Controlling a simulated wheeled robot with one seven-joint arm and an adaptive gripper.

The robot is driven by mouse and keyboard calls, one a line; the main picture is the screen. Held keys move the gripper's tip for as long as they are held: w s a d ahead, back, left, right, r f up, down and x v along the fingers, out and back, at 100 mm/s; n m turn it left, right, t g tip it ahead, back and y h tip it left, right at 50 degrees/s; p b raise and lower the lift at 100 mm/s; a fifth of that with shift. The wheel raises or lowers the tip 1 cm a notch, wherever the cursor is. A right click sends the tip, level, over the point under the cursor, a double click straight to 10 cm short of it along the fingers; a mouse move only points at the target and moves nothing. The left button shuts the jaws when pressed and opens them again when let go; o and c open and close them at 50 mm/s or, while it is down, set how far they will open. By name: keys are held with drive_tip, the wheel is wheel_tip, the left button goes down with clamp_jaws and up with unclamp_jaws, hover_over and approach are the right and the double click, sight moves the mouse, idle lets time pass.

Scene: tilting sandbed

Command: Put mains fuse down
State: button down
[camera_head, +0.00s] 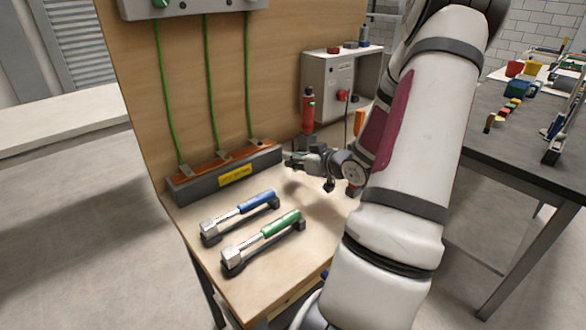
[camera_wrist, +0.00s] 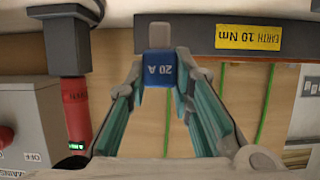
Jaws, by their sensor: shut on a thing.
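The mains fuse (camera_wrist: 158,72) is a small blue block marked "20 A" in the wrist view, which shows the scene upside down. My gripper (camera_wrist: 160,88) has its two fingertips closed on either side of the fuse. In the head view my gripper (camera_head: 305,160) is held low over the wooden bench top (camera_head: 312,208), near the right end of the grey earth bar (camera_head: 200,187). The fuse is too small there to make out clearly. I cannot tell whether it touches anything beneath it.
A wrench with a blue handle (camera_head: 257,201) and one with a green handle (camera_head: 281,224) lie on holders at the bench front. A red tester (camera_head: 307,108) stands behind my gripper, beside a grey box (camera_head: 322,84) with a red knob. Bench top between wrenches and gripper is clear.

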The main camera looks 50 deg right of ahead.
drive_tip(key=shift+w+d+f+b, duration=0.1)
drive_tip(key=shift+w+f+b, duration=0.15)
drive_tip(key=shift+f, duration=0.65)
drive_tip(key=shift+w+f+b, duration=0.2)
drive_tip(key=shift+f+b, duration=0.05)
drive_tip(key=shift+f, duration=0.65)
drive_tip(key=shift+f, duration=0.1)
drive_tip(key=c, duration=1.4)
unclamp_jaws()
